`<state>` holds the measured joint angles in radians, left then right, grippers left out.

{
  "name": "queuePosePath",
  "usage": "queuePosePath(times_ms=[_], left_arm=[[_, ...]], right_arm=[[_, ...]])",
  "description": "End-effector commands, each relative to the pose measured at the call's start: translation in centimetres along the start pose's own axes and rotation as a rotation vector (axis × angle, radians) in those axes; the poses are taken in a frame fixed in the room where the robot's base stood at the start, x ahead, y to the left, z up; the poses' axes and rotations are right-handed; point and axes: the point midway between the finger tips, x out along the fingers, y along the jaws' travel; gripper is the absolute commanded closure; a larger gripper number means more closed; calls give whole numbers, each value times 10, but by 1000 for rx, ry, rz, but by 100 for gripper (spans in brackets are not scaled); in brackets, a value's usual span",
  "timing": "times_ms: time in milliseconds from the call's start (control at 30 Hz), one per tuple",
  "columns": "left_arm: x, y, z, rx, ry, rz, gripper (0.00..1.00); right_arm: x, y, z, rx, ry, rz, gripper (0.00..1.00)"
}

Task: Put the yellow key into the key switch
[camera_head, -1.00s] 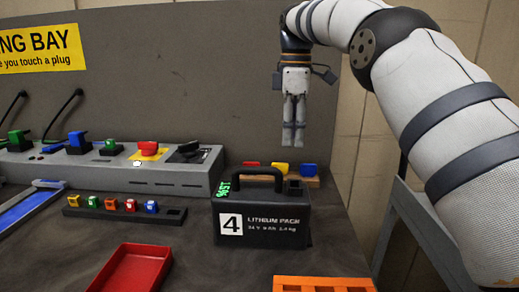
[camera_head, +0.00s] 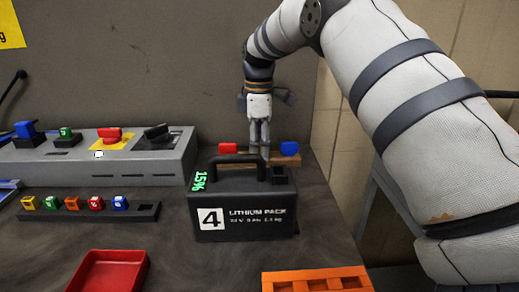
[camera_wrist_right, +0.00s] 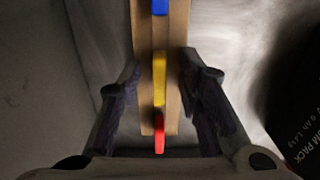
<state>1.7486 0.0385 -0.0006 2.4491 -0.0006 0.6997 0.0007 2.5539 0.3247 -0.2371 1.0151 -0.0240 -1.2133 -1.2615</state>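The yellow key (camera_wrist_right: 160,80) stands in a wooden rack (camera_wrist_right: 147,40), between a blue key (camera_wrist_right: 160,6) and a red key (camera_wrist_right: 159,138). My right gripper (camera_wrist_right: 163,72) is open, with one finger on each side of the yellow key and a gap visible at both sides. In the head view, my right gripper (camera_head: 260,150) points down at the rack and hides the yellow key. A grey console (camera_head: 100,172) at the left carries a red knob on a yellow plate (camera_head: 112,144) and a black switch (camera_head: 156,133). I cannot tell for sure which is the key switch.
A black lithium pack (camera_head: 242,212) with a raised handle stands just in front of the rack. A strip of coloured blocks (camera_head: 90,213), a red tray (camera_head: 108,272) and an orange crate (camera_head: 317,280) lie nearer. A grey wall panel rises behind.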

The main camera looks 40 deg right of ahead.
Motion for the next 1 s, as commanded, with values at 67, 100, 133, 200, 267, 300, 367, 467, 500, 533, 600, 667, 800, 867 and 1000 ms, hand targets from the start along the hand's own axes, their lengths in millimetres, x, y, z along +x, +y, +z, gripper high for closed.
queuePosePath(times_ms=[67,100,133,200,267,300,367,467,500,533,600,667,800,867,1000], left_arm=[[0,0,0,0,0,0,100],[0,0,0,0,0,0,100],[0,0,0,0,0,0,100],[0,0,0,0,0,0,100],[0,0,0,0,0,0,100],[0,0,0,0,0,0,100],[0,0,0,0,0,0,100],[0,0,0,0,0,0,100],[0,0,0,0,0,0,100],[0,0,0,0,0,0,100],[0,0,0,0,0,0,100],[0,0,0,0,0,0,100],[1,0,0,0,-2,0,100],[1,0,1,0,-3,0,100],[-2,0,-1,0,5,0,100]], right_arm=[[1,0,0,0,0,0,68],[1,0,0,0,0,0,68],[1,0,0,0,0,0,68],[1,0,0,0,0,0,72],[1,0,0,0,0,0,86],[1,0,0,0,0,0,95],[1,0,0,0,0,0,100],[1,0,0,0,0,-1,100],[1,0,0,0,0,0,100],[1,0,0,0,0,0,100],[1,0,0,0,0,0,100],[1,0,0,0,0,0,100],[-6,0,0,0,0,0,100],[-13,1,-1,0,0,1,100],[-46,-8,-8,-3,4,3,100]])
